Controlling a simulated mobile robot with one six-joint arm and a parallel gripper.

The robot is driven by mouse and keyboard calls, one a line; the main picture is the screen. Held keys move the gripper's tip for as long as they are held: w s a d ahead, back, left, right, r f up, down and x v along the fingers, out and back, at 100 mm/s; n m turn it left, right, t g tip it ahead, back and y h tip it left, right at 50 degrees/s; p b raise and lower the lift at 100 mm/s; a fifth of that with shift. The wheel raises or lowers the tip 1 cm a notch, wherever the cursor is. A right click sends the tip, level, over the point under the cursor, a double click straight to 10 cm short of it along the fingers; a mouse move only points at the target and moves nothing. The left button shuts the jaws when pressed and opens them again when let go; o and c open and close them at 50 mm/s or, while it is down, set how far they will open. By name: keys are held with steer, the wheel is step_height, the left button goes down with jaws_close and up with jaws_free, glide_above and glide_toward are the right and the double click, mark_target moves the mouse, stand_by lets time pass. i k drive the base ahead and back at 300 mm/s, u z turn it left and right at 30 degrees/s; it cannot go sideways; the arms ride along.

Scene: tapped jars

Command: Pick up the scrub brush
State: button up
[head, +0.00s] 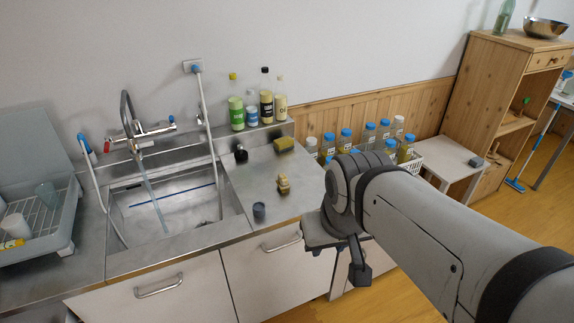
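A small tan, wooden-looking object that appears to be the scrub brush (283,184) stands on the steel counter (262,178), right of the sink. My arm comes in from the right in the head view. My gripper (355,268) hangs at its end, in front of the counter's right front edge, to the right of and apart from the brush. One dark finger shows pointing down. The rest of the gripper is hidden, so its opening does not show.
A blue-grey cup (259,211), a yellow-green sponge (284,144) and a black item (240,154) are near the brush. Several bottles (266,98) line the back ledge. The sink (170,205) is left. A crate of blue-capped jars (345,141) is beyond my arm.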

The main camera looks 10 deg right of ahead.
mark_target(282, 182)
steer(key=u, duration=0.05)
steer(key=i, duration=1)
steer(key=z, duration=0.1)
